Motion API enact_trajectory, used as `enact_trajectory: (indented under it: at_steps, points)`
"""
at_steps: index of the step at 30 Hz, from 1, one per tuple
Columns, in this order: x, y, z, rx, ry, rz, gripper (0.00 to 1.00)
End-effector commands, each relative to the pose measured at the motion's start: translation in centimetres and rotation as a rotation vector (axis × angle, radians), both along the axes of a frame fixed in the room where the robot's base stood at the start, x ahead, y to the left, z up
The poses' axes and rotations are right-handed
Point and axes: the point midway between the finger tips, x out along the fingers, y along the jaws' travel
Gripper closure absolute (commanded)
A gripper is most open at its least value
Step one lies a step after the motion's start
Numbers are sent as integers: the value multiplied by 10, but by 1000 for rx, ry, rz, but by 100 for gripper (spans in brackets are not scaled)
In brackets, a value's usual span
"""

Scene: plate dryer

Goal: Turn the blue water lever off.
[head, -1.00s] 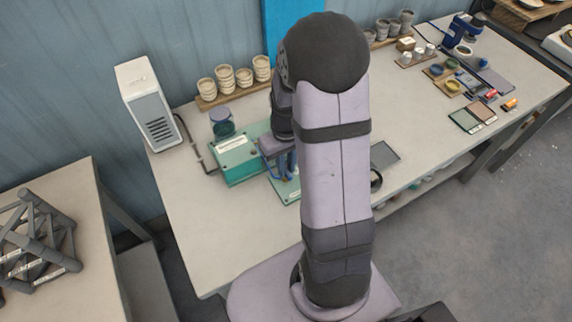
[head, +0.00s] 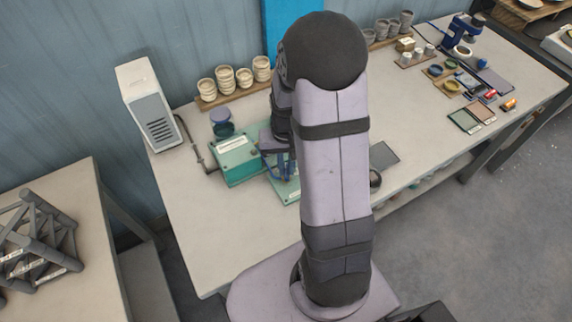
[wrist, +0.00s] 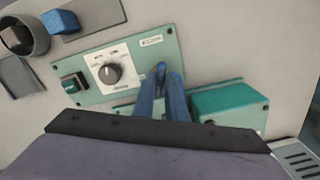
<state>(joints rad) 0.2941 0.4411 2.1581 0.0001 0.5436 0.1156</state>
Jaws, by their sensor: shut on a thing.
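My gripper (wrist: 161,72) has two blue fingers, closed together at the green panel (wrist: 130,48) in the wrist view. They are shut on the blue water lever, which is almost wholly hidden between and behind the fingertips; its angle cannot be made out. In the head view my gripper (head: 281,170) is at the right part of the green unit (head: 236,160) on the bench, partly covered by my arm.
Left of the fingers are a black knob (wrist: 110,73) on a white dial and a dark green switch (wrist: 75,83). A teal box (wrist: 228,102) stands to the right. Bowls (head: 225,77) line the back. The front left bench (head: 195,235) is clear.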

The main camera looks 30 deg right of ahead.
Motion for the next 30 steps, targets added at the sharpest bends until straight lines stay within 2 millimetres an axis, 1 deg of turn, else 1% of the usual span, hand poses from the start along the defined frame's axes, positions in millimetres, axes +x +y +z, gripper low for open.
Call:
enact_trajectory:
  at_steps: [21, 30]
  points:
    - [1, 0, 1, -1, -3, -681, 100]
    - [1, -1, 1, -1, -4, -944, 100]
